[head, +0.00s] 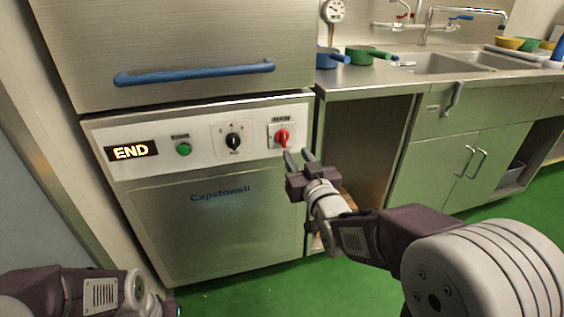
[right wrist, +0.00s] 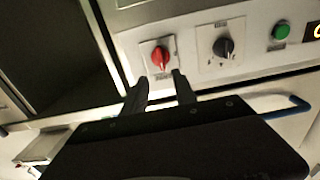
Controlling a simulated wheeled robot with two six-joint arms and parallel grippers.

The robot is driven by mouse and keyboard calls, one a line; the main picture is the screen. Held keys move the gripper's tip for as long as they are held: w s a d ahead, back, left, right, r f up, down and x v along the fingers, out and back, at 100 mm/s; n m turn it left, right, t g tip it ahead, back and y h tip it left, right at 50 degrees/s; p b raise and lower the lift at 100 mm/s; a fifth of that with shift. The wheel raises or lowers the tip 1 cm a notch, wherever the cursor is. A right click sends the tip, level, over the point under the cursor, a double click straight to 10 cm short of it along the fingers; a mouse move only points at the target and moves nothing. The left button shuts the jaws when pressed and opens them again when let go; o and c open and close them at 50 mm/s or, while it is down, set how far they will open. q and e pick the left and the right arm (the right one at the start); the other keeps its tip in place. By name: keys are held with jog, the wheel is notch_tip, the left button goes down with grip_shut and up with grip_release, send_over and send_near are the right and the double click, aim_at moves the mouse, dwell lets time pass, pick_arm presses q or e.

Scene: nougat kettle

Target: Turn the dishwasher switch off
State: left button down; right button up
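The dishwasher (head: 215,215) stands at the left with a white control panel. A red rotary switch (head: 282,136) sits at the panel's right end, its handle close to upright in the head view. It also shows in the right wrist view (right wrist: 160,57). My right gripper (head: 299,155) is just below and in front of the red switch, its two fingers apart and empty. In the right wrist view the fingertips (right wrist: 160,77) point at the switch from its label side, and I see no contact. My left arm shows at the bottom left; its fingers are out of view.
A blue handle (head: 195,74) crosses the door above. An open cabinet bay lies right of the dishwasher, under a counter (head: 375,85) with pots.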

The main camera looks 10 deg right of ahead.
aim_at(285, 137)
jog(key=w, duration=0.2)
jog(key=w+b, duration=0.1)
jog(key=w, duration=0.2)
jog(key=w+b, duration=0.1)
jog(key=w, duration=0.2)
jog(key=shift+w+a+r, duration=0.1)
jog(key=shift+w+a, duration=0.05)
jog(key=shift+a, duration=0.15)
jog(key=shift+w+r, duration=0.1)
jog(key=shift+w, duration=0.2)
grip_shut()
